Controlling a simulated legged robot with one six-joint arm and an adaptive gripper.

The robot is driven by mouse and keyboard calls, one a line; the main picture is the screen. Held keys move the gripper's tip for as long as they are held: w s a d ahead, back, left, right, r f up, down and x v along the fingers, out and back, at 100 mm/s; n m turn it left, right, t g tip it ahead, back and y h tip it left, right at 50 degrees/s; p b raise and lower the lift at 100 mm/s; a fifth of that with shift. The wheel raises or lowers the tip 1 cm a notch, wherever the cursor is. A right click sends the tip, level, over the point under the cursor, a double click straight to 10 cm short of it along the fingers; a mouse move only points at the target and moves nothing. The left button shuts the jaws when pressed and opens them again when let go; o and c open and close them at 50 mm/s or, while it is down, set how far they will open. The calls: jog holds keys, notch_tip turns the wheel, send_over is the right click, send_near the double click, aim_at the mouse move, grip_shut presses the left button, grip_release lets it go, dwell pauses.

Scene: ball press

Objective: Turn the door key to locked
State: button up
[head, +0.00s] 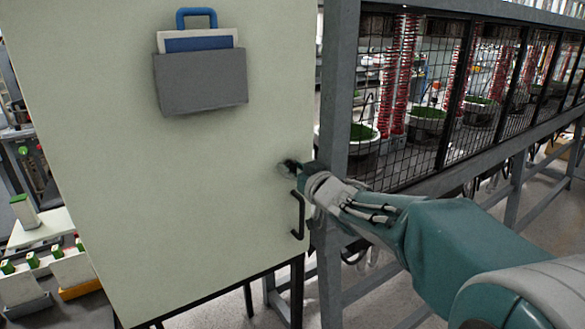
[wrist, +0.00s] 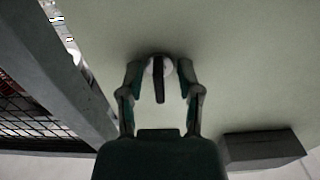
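The door (head: 200,200) is a pale green upright panel. In the wrist view the key (wrist: 160,82) is a dark, narrow bar on a round, light lock plate (wrist: 150,68) on the door. It points straight up and down in that picture. My gripper (wrist: 161,72) is open, with one finger on each side of the key and a gap visible on both sides. In the head view my gripper (head: 290,166) reaches the door's right edge, above the black handle (head: 298,215). It hides the key and most of the lock there.
A grey holder (head: 200,85) with a blue-handled item sits high on the door. A grey frame post (head: 338,100) and black mesh cage (head: 420,100) stand just right of the door. A bench (head: 60,230) with small parts is at the left.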

jog(key=shift+r, duration=0.1)
jog(key=v, duration=1.2)
jog(key=shift+w, duration=0.1)
jog(key=s+d+f+m+g+h, duration=0.1)
jog(key=s+d+f+m+h, duration=0.1)
jog(key=s+d+m+h, duration=0.25)
jog(key=s+d+f+m+g+h, duration=0.1)
jog(key=s+d+f+m+h, duration=0.1)
jog(key=s+d+h, duration=0.35)
jog(key=s+f+g, duration=0.3)
jog(key=s, duration=0.4)
jog(key=s+f+g, duration=0.4)
jog(key=s, duration=0.3)
jog(key=shift+s+d+f, duration=0.15)
jog(key=shift+s+f, duration=0.1)
jog(key=shift+f, duration=0.1)
